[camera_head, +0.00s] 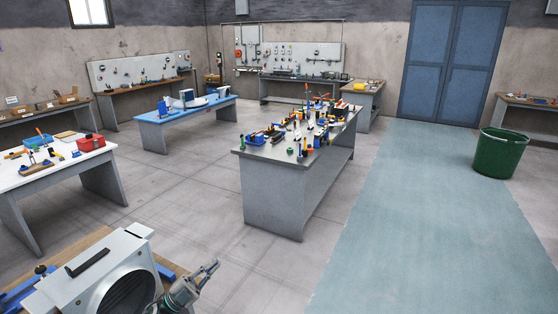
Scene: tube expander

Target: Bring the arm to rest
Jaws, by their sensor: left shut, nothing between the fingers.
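My left gripper (208,271) shows at the bottom of the head view, right of centre of the white machine. Its grey fingers are together with nothing between them, and they point up and to the right over the floor. A white machine with a round dark opening (100,268) stands on a wooden-topped bench (62,252) at the bottom left. The gripper is just right of this machine in the picture; I cannot tell whether they touch. My right gripper is not in view.
A grey workbench (272,197) full of tools stands in the middle. A white table (55,172) is at left and a blue table (165,135) behind. A green bin (497,155) stands at right.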

